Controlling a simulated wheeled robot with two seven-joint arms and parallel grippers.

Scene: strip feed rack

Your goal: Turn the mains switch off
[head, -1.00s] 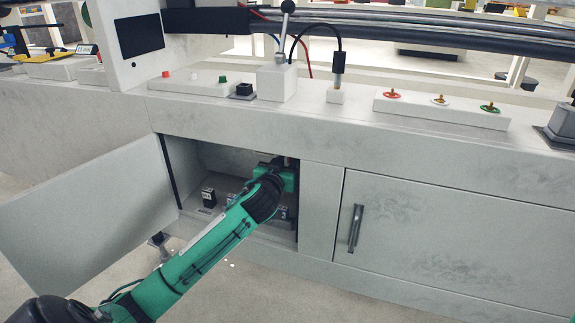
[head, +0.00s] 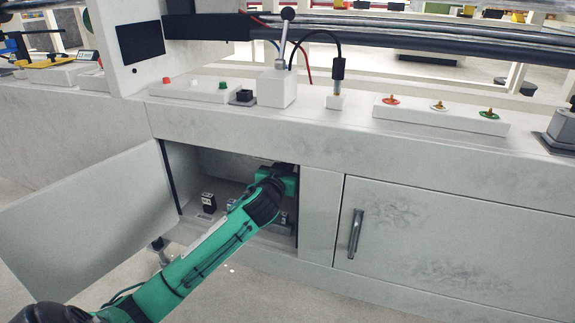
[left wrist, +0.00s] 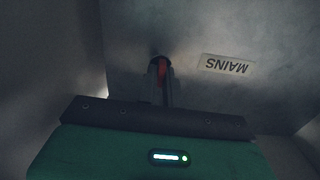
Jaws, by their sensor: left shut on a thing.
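In the head view my left arm reaches into the open cabinet, and my left gripper's green body (head: 287,174) is near the top right of the opening. The switch is hidden there. My right gripper is not in view.
The cabinet door (head: 90,220) stands open at the left. Small dark-and-white devices (head: 208,202) sit on the cabinet floor. A closed door with a handle (head: 355,233) is to the right. The bench top above carries buttons and a lever box (head: 277,88).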

